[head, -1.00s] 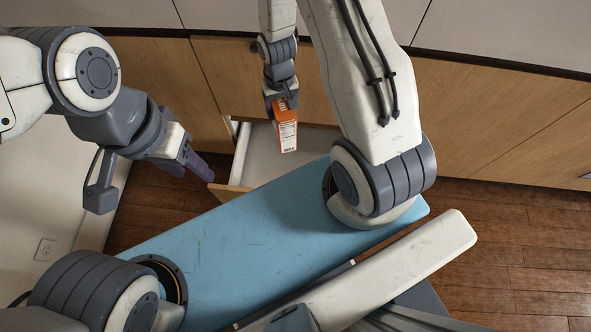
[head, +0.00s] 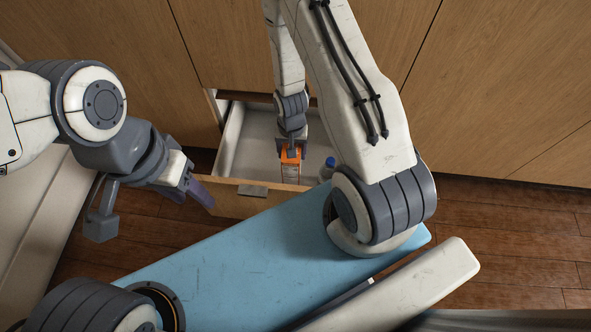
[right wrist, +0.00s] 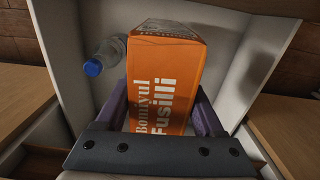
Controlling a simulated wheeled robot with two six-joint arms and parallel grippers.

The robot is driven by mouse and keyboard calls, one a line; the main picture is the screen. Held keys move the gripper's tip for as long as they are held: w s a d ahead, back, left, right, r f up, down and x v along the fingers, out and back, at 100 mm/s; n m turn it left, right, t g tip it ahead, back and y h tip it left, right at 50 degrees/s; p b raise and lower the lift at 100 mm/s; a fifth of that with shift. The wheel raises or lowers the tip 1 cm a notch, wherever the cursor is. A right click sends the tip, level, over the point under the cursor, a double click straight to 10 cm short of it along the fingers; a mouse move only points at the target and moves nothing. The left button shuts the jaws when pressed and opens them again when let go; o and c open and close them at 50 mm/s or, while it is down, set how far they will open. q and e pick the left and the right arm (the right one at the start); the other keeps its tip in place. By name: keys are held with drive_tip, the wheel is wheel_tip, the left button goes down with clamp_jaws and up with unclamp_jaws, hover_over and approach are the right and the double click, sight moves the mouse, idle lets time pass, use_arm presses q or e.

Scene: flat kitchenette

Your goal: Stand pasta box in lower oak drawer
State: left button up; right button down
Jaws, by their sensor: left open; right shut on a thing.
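The orange pasta box (head: 290,165), labelled Fusilli, is in my right gripper (head: 291,147). In the right wrist view the box (right wrist: 165,85) sits between the two purple fingers of the right gripper (right wrist: 168,112). In the head view the box is over or inside the open oak drawer (head: 238,140), near its front panel; I cannot tell whether its lower end touches the drawer floor. My left gripper (head: 192,186) is open and empty, left of the drawer front.
A clear bottle with a blue cap (head: 328,164) is in the drawer, right of the box; it also shows in the right wrist view (right wrist: 95,64). The drawer's left part is bare. Oak cabinet fronts (head: 490,90) stand behind, and wooden floor (head: 500,240) lies to the right.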

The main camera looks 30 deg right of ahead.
wheel_tip(320, 180, down, 5)
drive_tip(key=shift+w+a+r+b, duration=0.1)
drive_tip(key=shift+b, duration=1.15)
use_arm(q)
wheel_tip(320, 180, down, 10)
drive_tip(key=b, duration=0.5)
drive_tip(key=shift+r+b, duration=0.2)
drive_tip(key=shift+b, duration=0.15)
use_arm(e)
drive_tip(key=w+a+f, duration=0.6)
drive_tip(key=w+f, duration=0.2)
drive_tip(key=f, duration=0.2)
drive_tip(key=shift+w+a+f, duration=0.15)
drive_tip(key=shift+w+a, duration=0.2)
drive_tip(key=shift+w, duration=0.05)
